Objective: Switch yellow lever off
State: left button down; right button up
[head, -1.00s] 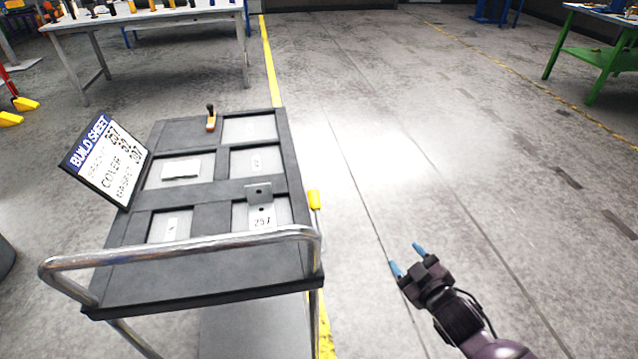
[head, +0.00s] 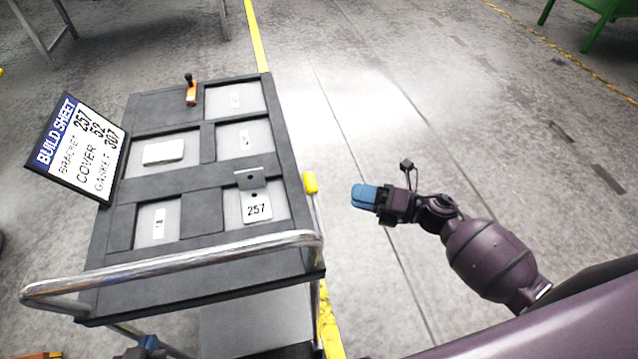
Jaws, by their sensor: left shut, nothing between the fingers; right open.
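The yellow lever (head: 310,183) stands upright at the right side of the dark cart (head: 120,262), its yellow grip on a thin pale stem running down beside the cart edge. My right gripper (head: 364,197) is to the right of the lever, its blue fingertips pointing left at it with a gap between. It is open and empty; one finger mostly hides the other from this angle. My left gripper (head: 149,342) shows only in part at the bottom left edge, below the cart's handrail. It is shut and holds nothing.
A metal handrail (head: 180,262) crosses the cart's front. The floor right of the cart is clear.

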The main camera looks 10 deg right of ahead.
aim_at(315, 203)
pick_arm(q)
jog(key=shift+w+r+p, duration=0.45)
jog(key=shift+w+r, duration=0.15)
jog(key=shift+r, duration=0.35)
pick_arm(e)
jog(key=x, duration=0.9)
jog(key=shift+w+a, duration=0.2)
pick_arm(q)
jog(key=shift+s+f, duration=0.1)
jog(key=shift+s+f, duration=0.1)
jog(key=shift+s, duration=0.1)
pick_arm(e)
grip_shut()
